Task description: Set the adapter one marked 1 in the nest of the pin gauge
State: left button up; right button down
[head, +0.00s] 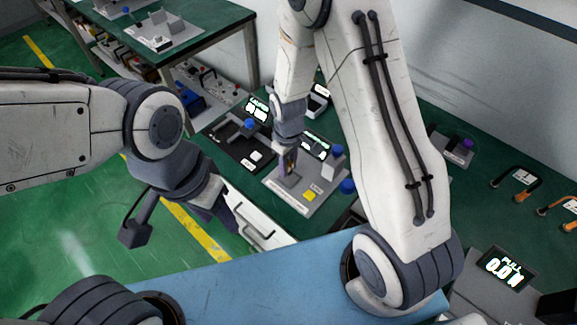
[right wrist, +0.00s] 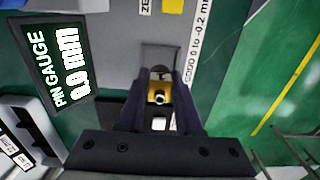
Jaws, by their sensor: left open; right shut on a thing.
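The pin gauge (head: 323,192) is a grey plate on the green bench in the head view. Its dark display reads 0.0 mm in the right wrist view (right wrist: 62,75). My right gripper (head: 289,163) is over the gauge, shut on a brass-yellow adapter with a round dark opening, the adapter (right wrist: 157,87) showing between the fingers in the right wrist view. A grey nest block (right wrist: 160,53) is right beside the adapter; I cannot tell whether they touch. No mark 1 is readable. My left gripper (head: 218,212) is open, left of the gauge; its fingertips are partly hidden.
A yellow button (head: 309,196) and a blue knob (head: 347,186) are near the gauge. A dark fixture (head: 233,152) stands to its left. A white drawer front with a handle (head: 255,231) is at the bench edge. Another display unit (head: 507,268) is at lower right.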

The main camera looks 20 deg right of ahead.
aim_at(289, 172)
jog(key=shift+f, duration=0.8)
jog(key=shift+f+b, duration=0.4)
jog(key=shift+f, duration=0.3)
jog(key=c, duration=0.6)
grip_release()
jog(key=shift+s, duration=0.1)
